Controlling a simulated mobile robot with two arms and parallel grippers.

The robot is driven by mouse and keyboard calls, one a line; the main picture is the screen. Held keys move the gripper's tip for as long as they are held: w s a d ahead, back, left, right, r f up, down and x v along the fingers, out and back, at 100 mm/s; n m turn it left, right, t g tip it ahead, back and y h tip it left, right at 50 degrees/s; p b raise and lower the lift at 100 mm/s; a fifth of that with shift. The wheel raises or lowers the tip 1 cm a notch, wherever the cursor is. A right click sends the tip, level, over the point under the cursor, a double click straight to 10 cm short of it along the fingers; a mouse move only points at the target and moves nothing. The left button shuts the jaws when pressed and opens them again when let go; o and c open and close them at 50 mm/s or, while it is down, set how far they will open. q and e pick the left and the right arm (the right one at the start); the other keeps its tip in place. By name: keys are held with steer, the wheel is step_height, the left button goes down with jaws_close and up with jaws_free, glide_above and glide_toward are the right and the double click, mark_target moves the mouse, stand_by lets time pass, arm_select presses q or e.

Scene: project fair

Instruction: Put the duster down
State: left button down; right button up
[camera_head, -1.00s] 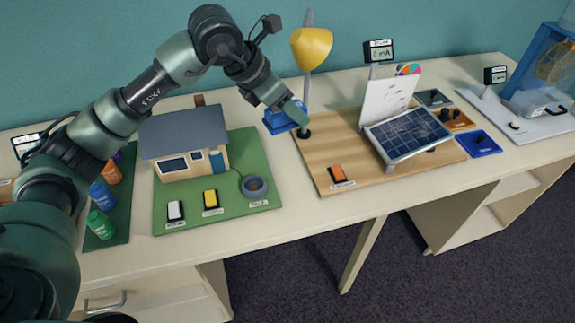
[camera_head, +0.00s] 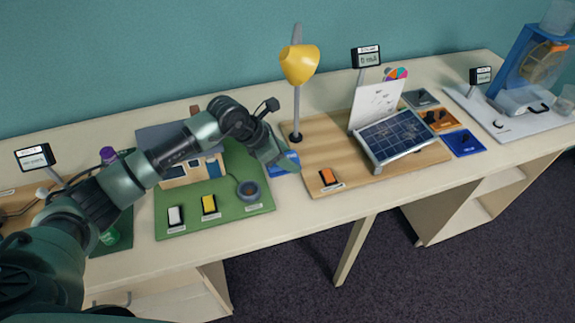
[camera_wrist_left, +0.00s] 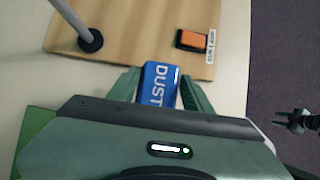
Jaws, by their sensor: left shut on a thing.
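The duster is a blue block (camera_head: 287,160) marked DUST. It also shows in the left wrist view (camera_wrist_left: 158,84), between the fingers. My left gripper (camera_head: 277,158) is shut on it, over the pale table strip between the green house board and the wooden solar board. The gripper hides part of the duster in the head view. I cannot tell whether its underside touches the table. What looks like my right gripper (camera_wrist_left: 297,121) shows small and dark over the floor at the right of the left wrist view.
The green board (camera_head: 240,206) with the model house and switches is left of the duster. The wooden board (camera_head: 345,183) with the yellow lamp (camera_head: 300,64), solar panel (camera_head: 404,139) and orange switch (camera_head: 328,177) is right. The pale table front (camera_head: 295,208) is clear.

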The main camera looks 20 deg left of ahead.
mark_target(288, 178)
arm_select(q)
step_height(288, 178, down, 4)
steer(key=shift+r+p, duration=0.1)
steer(key=shift+p, duration=0.35)
steer(key=shift+f, duration=0.35)
steer(key=shift+f, duration=0.1)
steer(key=shift+f+b, duration=0.15)
steer(key=shift+b, duration=0.15)
steer(key=c, duration=0.6)
jaws_free()
